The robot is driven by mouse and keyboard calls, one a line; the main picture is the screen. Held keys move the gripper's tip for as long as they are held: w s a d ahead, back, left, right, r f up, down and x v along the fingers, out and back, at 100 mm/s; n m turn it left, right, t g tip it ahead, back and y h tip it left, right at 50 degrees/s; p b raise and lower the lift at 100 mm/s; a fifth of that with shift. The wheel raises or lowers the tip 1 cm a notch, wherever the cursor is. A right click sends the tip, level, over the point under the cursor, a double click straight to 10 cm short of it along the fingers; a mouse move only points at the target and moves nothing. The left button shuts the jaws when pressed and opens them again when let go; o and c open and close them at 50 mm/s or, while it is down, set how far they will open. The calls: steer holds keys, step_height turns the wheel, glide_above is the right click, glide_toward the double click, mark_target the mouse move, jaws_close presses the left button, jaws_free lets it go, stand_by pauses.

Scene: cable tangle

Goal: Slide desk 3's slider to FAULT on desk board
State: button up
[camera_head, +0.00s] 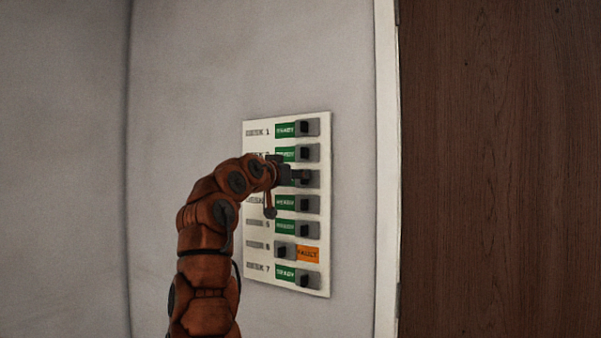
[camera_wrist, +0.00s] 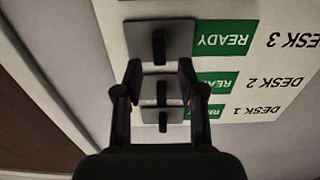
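The desk board (camera_head: 263,285) is a pale panel on the wall with rows of labelled sliders. In the wrist view, which sees the board upside down, desk 3's slider (camera_wrist: 176,36) is a grey plate with a black knob, and its green READY label (camera_wrist: 222,38) shows beside it. In the head view desk 3's slider (camera_head: 314,180) is at the right of its row, its label partly hidden by my gripper. My gripper (camera_wrist: 160,66) is open, its two fingertips apart, near the desk 3 knob. I cannot tell whether they touch anything.
Desk 2's slider (camera_head: 312,153) and desk 4's slider (camera_head: 312,204) are close above and below. Desk 6's slider (camera_head: 284,251) sits left, showing orange FAULT (camera_head: 307,254); the other rows show green. A white frame (camera_head: 386,200) and brown wooden surface (camera_head: 500,170) stand to the right.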

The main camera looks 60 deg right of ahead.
steer(key=shift+d, duration=1.05)
jaws_close()
